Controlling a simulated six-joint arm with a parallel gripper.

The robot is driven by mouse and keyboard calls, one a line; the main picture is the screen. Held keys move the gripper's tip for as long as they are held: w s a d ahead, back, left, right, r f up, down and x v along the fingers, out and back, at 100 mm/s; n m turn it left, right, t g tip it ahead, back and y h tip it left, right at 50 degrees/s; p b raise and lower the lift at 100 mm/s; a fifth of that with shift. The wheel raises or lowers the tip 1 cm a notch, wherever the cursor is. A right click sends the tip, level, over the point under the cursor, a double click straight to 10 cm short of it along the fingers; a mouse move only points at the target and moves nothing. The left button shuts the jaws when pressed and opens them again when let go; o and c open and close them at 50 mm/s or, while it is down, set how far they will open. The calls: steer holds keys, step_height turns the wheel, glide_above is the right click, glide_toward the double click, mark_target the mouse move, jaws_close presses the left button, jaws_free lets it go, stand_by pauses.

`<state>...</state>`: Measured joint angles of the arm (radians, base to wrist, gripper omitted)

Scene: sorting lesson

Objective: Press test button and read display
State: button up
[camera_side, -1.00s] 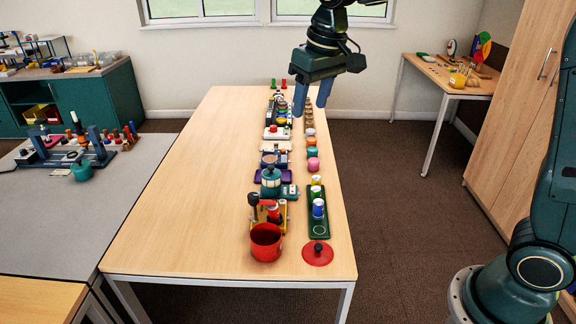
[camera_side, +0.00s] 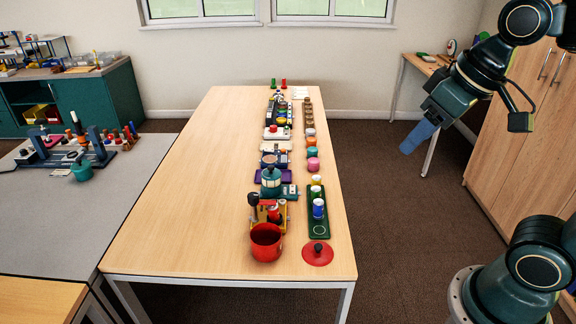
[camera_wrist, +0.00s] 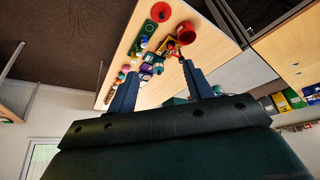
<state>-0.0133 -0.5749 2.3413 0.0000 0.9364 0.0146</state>
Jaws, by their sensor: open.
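In the side view, a small white unit with a red top (camera_side: 277,131) stands in the row on the table's far half. It may be the button unit, but I cannot tell at this size. No readable display shows. My gripper (camera_side: 408,148) is off the table's right side, in the air, pointing down and left, and touches nothing. In the wrist view my gripper (camera_wrist: 158,75) has its blue fingers spread apart, with nothing held. The table row lies beyond them, tilted in the picture.
The wooden table (camera_side: 190,190) is bare on its left half. A red pot (camera_side: 266,243) and a red lid (camera_side: 317,254) are at its near end, beside a green tray (camera_side: 319,229). Tall wooden cabinets (camera_side: 518,120) stand at right. A grey table (camera_side: 60,215) is at left.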

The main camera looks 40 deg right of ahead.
steer(key=shift+t, duration=0.3)
steer(key=s+f, duration=0.1)
steer(key=s, duration=0.2)
steer(key=s+f, duration=0.1)
steer(key=shift+s+d+f, duration=0.15)
steer(key=shift+s+f, duration=0.1)
steer(key=shift+f, duration=0.05)
